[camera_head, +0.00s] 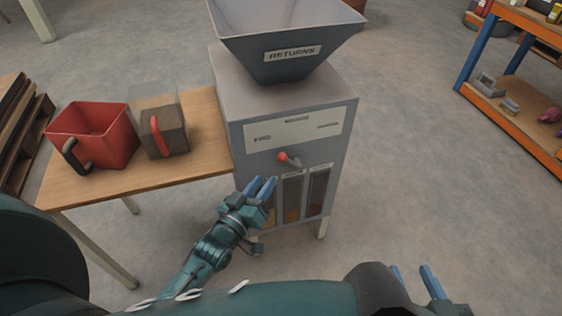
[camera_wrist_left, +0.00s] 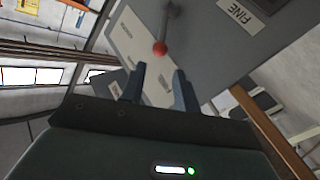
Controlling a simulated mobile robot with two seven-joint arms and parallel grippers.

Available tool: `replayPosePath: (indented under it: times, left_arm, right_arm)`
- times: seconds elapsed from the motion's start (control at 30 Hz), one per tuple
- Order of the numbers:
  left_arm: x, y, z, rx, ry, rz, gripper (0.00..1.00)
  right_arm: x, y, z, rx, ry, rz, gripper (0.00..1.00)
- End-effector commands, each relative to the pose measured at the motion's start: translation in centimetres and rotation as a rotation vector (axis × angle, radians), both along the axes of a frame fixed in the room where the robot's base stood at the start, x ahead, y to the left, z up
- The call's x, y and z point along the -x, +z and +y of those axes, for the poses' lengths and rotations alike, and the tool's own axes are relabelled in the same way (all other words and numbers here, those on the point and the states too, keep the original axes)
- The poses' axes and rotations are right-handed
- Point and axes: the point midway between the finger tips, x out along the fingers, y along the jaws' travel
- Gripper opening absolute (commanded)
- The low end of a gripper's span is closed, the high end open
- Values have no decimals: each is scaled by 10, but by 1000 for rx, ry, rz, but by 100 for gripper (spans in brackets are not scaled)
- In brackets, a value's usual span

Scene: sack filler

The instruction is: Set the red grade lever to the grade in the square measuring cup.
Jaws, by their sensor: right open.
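The red grade lever (camera_head: 283,157) is on the front of the grey machine, its knob pointing left and slightly up from its pivot, toward the label panel's left word. The knob also shows in the left wrist view (camera_wrist_left: 160,48), beyond my fingertips. My left gripper (camera_head: 265,186) is open and empty, just below and left of the knob, apart from it. It also shows in the left wrist view (camera_wrist_left: 161,82). The clear square measuring cup (camera_head: 178,132) with a red handle stands on the wooden table, holding dark grey-brown material. My right gripper (camera_head: 415,279) is open and empty at lower right.
A red container (camera_head: 110,130) with a dark handle stands left of the cup. A "RETURNS" hopper (camera_head: 288,35) tops the machine. The label panel (camera_head: 296,134) is above the lever; sample windows (camera_head: 292,197) are below. An orange shelf (camera_head: 515,95) stands right, with clear floor before it.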

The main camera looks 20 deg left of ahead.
Motion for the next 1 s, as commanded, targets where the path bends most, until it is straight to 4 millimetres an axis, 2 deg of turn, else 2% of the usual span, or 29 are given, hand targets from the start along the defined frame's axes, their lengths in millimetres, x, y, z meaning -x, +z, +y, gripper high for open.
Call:
replayPosePath:
  times: [0.03, 0.2, 0.4, 0.6, 0.87, 1.0]
  left_arm:
    - [-13, -1, -3, 1, 0, -4, 31]
    - [-48, -1, -9, -2, 0, -3, 31]
    - [-76, -1, -15, -1, 0, 1, 31]
    - [-87, -1, -17, -2, 0, 2, 31]
    - [-88, 0, -17, -2, 0, 2, 31]
    - [-88, 0, -17, -2, 0, 2, 20]
  right_arm:
    - [-1, -4, 1, 5, 3, 1, 41]
    - [-2, -12, 3, 19, 15, 2, 41]
    - [-3, -19, 6, 35, 27, 8, 41]
    - [-3, -21, 8, 40, 32, 11, 41]
    - [-4, -20, 8, 40, 34, 7, 41]
    - [-5, -19, 8, 41, 34, 2, 41]
